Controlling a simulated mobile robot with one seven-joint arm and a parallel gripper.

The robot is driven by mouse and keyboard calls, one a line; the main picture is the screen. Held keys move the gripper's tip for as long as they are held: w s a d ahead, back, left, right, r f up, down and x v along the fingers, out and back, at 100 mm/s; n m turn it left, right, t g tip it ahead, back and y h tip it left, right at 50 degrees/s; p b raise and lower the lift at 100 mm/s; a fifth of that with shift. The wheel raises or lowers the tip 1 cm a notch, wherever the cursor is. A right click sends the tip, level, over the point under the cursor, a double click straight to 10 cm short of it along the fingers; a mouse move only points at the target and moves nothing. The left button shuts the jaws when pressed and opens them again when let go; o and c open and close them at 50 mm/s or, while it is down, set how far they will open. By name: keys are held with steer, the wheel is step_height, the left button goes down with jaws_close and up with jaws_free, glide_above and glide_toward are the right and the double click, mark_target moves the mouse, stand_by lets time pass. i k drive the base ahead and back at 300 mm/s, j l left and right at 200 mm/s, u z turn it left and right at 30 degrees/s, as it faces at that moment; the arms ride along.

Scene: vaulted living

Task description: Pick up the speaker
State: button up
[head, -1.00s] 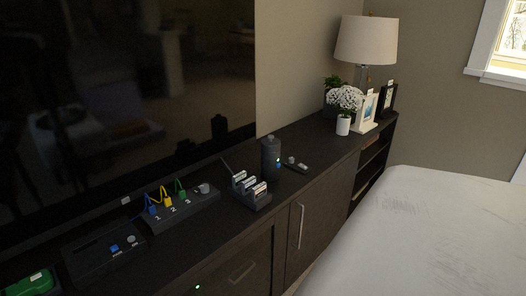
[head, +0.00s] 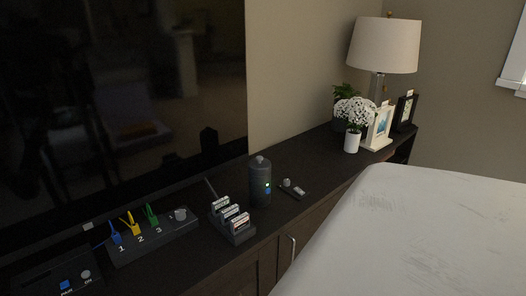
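The speaker looks to be the dark grey upright cylinder (head: 260,182) on the dark console top, with a small green light and a blue spot on its right side. It stands upright in the middle of the head view, just behind and right of a small rack of cards. A small dark device with a pale knob (head: 292,188) lies close to its right. My gripper is not in view.
The dark console (head: 301,158) carries a cable block (head: 152,238), a card rack (head: 232,221), a white flower pot (head: 352,141), picture frames (head: 379,128) and a lamp (head: 384,46). A large dark screen (head: 120,100) stands behind. A white-covered surface (head: 420,225) fills the right front.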

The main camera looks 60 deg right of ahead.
mark_target(258, 198)
steer(key=l, duration=1.05)
steer(key=k+l+u, duration=0.1)
steer(key=l, duration=1)
steer(key=i+l, duration=0.4)
steer(key=l, duration=0.15)
